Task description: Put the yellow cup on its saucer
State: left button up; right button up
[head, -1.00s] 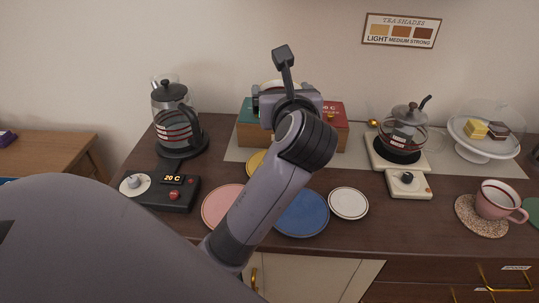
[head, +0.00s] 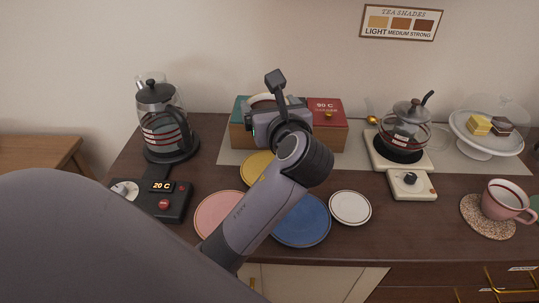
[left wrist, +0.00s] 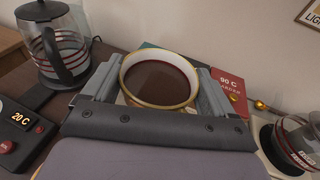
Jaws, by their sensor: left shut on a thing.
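The yellow cup (left wrist: 161,79), with a yellow rim and dark liquid inside, is upright between the fingers of my left gripper (left wrist: 157,88) in the left wrist view. The gripper is shut on it. In the head view only a bit of the cup's rim (head: 264,99) shows behind the left gripper (head: 277,117), which covers the rest. The yellow saucer (head: 256,168) lies on the counter below and in front of the gripper, partly covered by my arm, with no cup on it. My right gripper is not in view.
A tea box (head: 327,130) stands behind the gripper. Pink (head: 218,213), blue (head: 305,222) and white (head: 350,208) saucers lie in front. A glass kettle (head: 163,118) is left; a teapot (head: 405,128) and a pink cup (head: 502,204) are right.

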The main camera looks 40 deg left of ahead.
pick_arm(q)
notch_tip(320, 180, down, 11)
jog(key=shift+f+b, duration=0.2)
jog(key=shift+b, duration=0.65)
jog(key=o, duration=0.9)
jog(key=shift+f, duration=0.15)
